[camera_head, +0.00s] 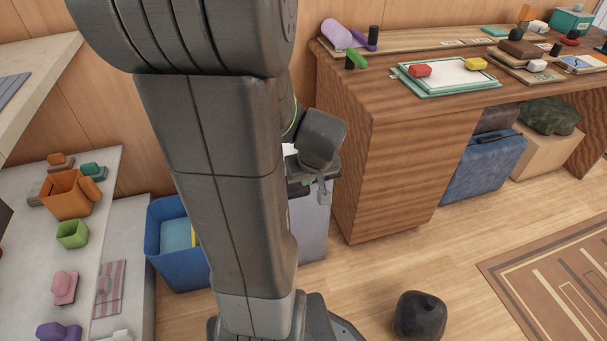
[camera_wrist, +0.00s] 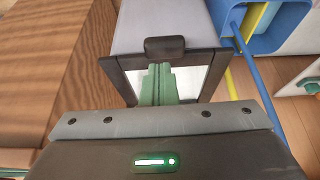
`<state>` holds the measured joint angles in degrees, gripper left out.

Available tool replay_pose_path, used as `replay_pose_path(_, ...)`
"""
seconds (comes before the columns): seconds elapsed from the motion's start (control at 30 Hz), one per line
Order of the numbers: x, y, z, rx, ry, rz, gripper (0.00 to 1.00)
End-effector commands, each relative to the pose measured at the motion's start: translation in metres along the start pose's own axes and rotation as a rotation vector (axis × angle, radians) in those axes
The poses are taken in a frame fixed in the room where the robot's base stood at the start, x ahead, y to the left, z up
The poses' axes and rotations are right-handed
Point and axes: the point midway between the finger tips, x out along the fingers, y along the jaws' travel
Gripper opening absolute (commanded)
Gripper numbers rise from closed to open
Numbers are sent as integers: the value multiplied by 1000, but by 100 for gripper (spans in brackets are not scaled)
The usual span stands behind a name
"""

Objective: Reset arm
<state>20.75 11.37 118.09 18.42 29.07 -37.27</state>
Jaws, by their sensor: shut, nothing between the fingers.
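My gripper (camera_head: 322,190) is on the right side of my arm in the head view, in front of the wooden desk's left end and above a pale grey box-like thing (camera_head: 314,230). In the wrist view the green fingers of my gripper (camera_wrist: 157,72) are together with nothing between them. The pale grey thing (camera_wrist: 160,22) lies beyond them there. My arm hides part of the floor and of the blue crate.
The blue crate (camera_head: 163,262) stands left of my arm. It shows at upper right in the wrist view, beside blue and yellow rods. The wooden desk (camera_head: 400,180) is at right. A dark round object (camera_head: 420,316) sits on the floor.

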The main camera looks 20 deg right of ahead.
Motion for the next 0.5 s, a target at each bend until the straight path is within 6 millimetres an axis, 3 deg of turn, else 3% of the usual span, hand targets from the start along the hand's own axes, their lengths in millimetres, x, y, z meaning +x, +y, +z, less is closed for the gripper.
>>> replay_pose_path(0.17,-17,1,5,0,2,1,0)
replay_pose_path(0.5,-20,0,7,-1,1,0,0)
